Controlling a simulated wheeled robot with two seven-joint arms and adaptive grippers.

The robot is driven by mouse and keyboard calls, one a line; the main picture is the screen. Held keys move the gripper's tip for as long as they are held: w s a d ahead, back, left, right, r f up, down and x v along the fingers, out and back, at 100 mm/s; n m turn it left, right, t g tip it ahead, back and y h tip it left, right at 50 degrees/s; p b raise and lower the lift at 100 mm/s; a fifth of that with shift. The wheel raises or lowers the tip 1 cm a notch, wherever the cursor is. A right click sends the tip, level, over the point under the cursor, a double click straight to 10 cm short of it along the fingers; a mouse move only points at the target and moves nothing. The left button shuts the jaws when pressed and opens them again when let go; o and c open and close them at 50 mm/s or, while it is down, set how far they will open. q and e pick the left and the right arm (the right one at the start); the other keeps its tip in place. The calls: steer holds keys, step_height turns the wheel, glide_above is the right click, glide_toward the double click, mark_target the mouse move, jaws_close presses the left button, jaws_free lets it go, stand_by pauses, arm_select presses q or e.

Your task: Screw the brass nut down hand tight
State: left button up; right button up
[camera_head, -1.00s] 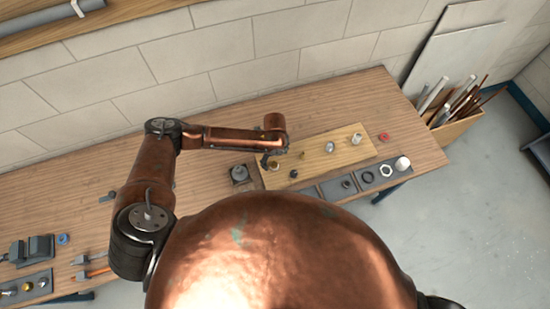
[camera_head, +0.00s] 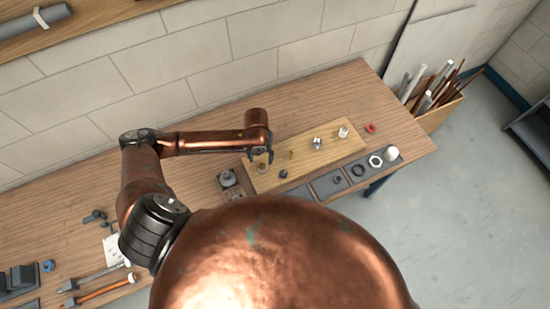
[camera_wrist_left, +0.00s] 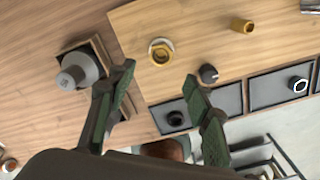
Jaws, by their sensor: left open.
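The brass nut (camera_wrist_left: 160,52) sits near the left end of a light wooden board, with a pale ring visible around it. In the head view the nut (camera_head: 262,168) shows small, just below my left gripper (camera_head: 260,156). In the left wrist view my left gripper (camera_wrist_left: 160,80) has its two green-padded fingers spread apart with nothing between them. The nut lies beyond the fingertips, between their lines, apart from both. I cannot tell how far down its thread it sits. My right gripper is in neither view.
On the board (camera_head: 335,155) stand a dark knob (camera_wrist_left: 208,73), a brass fitting (camera_wrist_left: 242,25) and metal fittings farther right. A grey cylinder (camera_wrist_left: 80,70) stands left of the board. Compartments with rings (camera_head: 328,185) line its front. A red ring (camera_head: 371,127) lies at right.

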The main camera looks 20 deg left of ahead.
mark_target(262, 166)
arm_select(q)
steer(key=shift+a+f, duration=0.1)
step_height(262, 166, down, 3)
steer(key=shift+f+p, duration=0.1)
steer(key=shift+p, duration=0.3)
step_height(262, 166, down, 3)
steer(key=shift+w+f, duration=0.1)
steer(key=shift+f+p, duration=0.3)
steer(key=shift+f+m, duration=0.25)
steer(key=shift+m, duration=0.05)
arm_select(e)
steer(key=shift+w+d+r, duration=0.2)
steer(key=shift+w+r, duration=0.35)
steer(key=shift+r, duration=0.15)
arm_select(q)
steer(key=shift+c, duration=0.5)
